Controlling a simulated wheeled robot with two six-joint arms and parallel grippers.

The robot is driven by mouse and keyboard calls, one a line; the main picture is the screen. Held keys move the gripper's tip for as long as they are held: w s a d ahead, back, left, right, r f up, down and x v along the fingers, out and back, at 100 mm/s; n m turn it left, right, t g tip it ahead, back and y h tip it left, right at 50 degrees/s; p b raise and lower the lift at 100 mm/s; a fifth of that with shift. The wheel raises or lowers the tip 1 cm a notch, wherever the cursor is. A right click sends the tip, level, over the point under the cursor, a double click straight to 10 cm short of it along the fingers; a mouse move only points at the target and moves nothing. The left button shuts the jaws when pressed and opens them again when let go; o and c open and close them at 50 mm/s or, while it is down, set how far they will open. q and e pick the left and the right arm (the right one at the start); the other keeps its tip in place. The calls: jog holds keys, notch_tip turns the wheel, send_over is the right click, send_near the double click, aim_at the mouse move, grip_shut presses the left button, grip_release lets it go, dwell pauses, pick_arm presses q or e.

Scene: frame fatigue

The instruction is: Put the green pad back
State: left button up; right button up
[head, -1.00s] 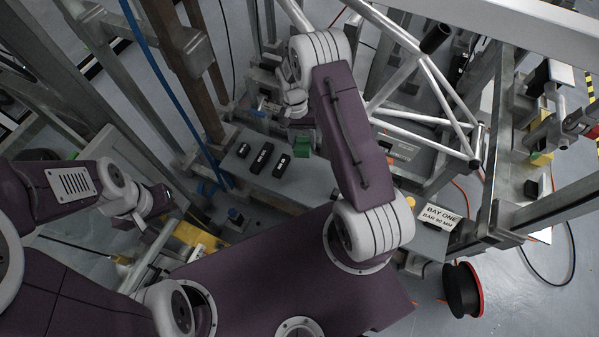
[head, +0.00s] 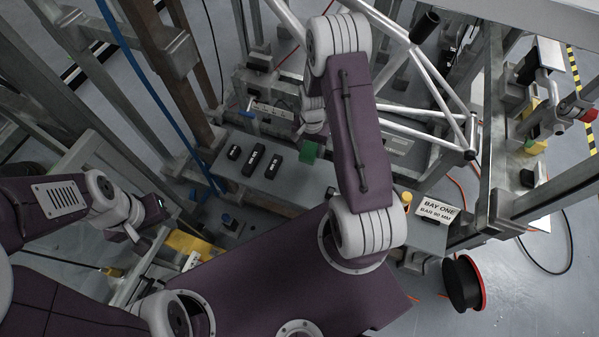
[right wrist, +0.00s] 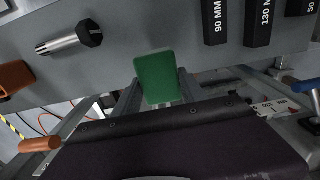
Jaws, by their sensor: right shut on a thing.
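In the right wrist view the pad (right wrist: 157,77) is a green rounded block in the middle, between the two grey fingers of my right gripper (right wrist: 157,95). My right gripper is shut on it. In the head view this gripper (head: 312,130) is mostly hidden behind my forearm. Whether the pad touches the bench is unclear. My left gripper (head: 153,208) is at the lower left, away from the pad; its fingers are too small to read.
Black labelled bars (head: 252,160) lie on the bench; 90 MM and 130 MM read in the wrist view. A dark-headed bolt (right wrist: 70,40) and an orange handle (right wrist: 40,145) are close by. A white tubular frame (head: 440,85) stands behind right. A cable reel (head: 464,284) sits lower right.

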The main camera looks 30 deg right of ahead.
send_over(300, 175)
notch_tip(300, 175, down, 3)
jog(key=shift+a+f, duration=0.1)
jog(key=shift+f, duration=0.1)
notch_tip(300, 175, down, 3)
jog(key=shift+s+r+b, duration=0.1)
jog(key=shift+b, duration=0.35)
jog(key=shift+f, duration=0.45)
jog(key=o, duration=1.2)
